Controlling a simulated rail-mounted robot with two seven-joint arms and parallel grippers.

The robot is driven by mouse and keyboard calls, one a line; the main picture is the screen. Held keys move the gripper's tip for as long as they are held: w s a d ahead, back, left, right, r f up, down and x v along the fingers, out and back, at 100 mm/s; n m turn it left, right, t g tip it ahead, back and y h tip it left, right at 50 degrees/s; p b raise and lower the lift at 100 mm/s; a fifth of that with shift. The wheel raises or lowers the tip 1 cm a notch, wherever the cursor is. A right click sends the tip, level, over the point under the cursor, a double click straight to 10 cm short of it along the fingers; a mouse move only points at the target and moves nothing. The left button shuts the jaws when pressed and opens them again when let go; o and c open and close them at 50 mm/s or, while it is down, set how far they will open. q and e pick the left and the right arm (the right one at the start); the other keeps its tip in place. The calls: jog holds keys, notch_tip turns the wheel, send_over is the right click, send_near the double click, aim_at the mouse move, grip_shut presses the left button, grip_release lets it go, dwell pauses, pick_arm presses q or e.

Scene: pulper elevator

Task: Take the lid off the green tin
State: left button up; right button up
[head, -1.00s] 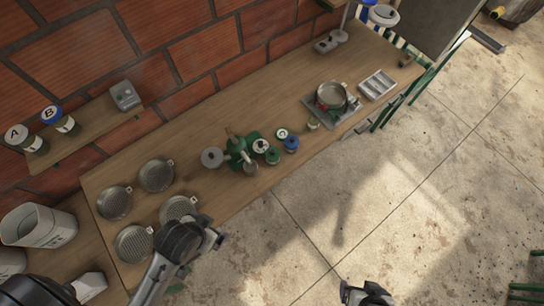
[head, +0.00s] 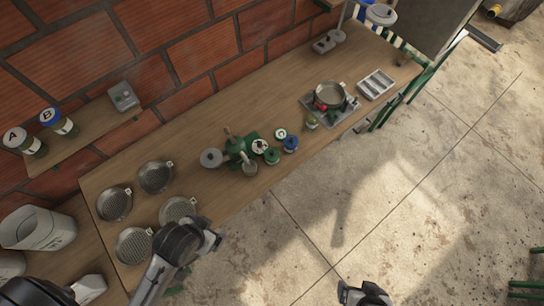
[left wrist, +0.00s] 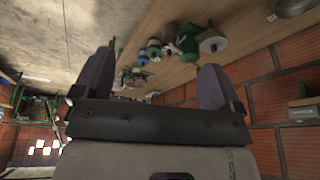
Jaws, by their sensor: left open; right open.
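The green tin (head: 272,157), with a round green lid on top, stands near the front edge of the wooden workbench. A blue tin (head: 290,143) and a pale-topped green tin (head: 281,134) stand just beyond it. My left gripper (head: 214,238) is over the front edge of the bench, to the lower left of the green tin and apart from it. In the left wrist view its two fingers (left wrist: 157,78) are spread with nothing between them; small tins and the green grinder show beyond. My right gripper (head: 366,291) is open and empty over the floor, partly cut off by the bottom edge.
A green hand grinder (head: 238,148) stands close to the left of the tin, with a round white-faced item (head: 260,146) between. Several round sieves (head: 156,176) lie to the left. A pan (head: 330,94) sits on a burner farther right.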

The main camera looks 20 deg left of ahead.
pick_arm(q)
jog(key=c, duration=0.6)
jog(key=shift+d, duration=0.1)
jog(key=shift+c, duration=0.4)
